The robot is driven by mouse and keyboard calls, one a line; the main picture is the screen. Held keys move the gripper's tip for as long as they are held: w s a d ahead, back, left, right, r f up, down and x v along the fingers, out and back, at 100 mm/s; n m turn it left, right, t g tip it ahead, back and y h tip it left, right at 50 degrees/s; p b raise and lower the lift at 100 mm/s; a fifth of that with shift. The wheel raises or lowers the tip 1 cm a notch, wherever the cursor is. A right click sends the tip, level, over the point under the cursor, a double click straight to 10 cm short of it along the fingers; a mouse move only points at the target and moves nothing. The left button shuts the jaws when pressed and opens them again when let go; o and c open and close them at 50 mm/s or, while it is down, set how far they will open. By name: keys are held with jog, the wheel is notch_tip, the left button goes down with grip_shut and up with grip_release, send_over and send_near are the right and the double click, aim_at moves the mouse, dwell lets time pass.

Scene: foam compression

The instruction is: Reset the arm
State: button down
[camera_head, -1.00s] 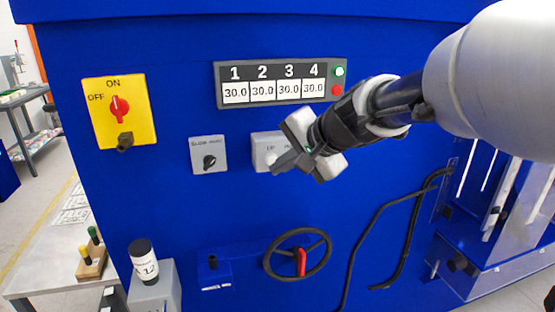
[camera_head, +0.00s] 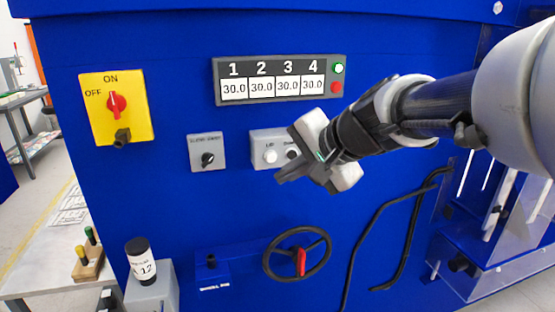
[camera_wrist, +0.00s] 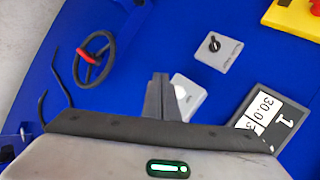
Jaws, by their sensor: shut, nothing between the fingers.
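My gripper (camera_head: 283,178) is in front of the blue machine (camera_head: 400,60), at the lower right of a grey button box (camera_head: 262,138) with two round buttons. In the head view the gripper covers part of that box's right side. The fingers are shut and empty, apart from the panel as far as I can tell. In the wrist view the closed gripper fingers (camera_wrist: 161,85) point at the blue panel, beside the partly hidden button box (camera_wrist: 190,97).
A numbered display (camera_head: 278,79), a yellow switch plate (camera_head: 135,115), a grey selector switch (camera_head: 207,153) and a black handwheel (camera_head: 325,248) are on the panel. Black bent bars (camera_head: 410,230) stand right of the wheel. A labelled bottle (camera_head: 140,260) stands at lower left.

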jog(key=s+d+n+g+h+p, duration=0.1)
jog(key=s+d+n+h+p, duration=0.2)
jog(key=s+d, duration=0.3)
jog(key=s+d+n+g+h+p, duration=0.1)
jog(key=s+d+n+h+p, duration=0.2)
jog(key=s, duration=1)
jog(key=d+r+n+p, duration=0.1)
jog(key=d+p, duration=0.1)
jog(key=d, duration=0.1)
jog(key=shift+s+d+n+p, duration=0.15)
jog(key=shift+s+n+p, duration=0.15)
jog(key=shift+n+p, duration=0.1)
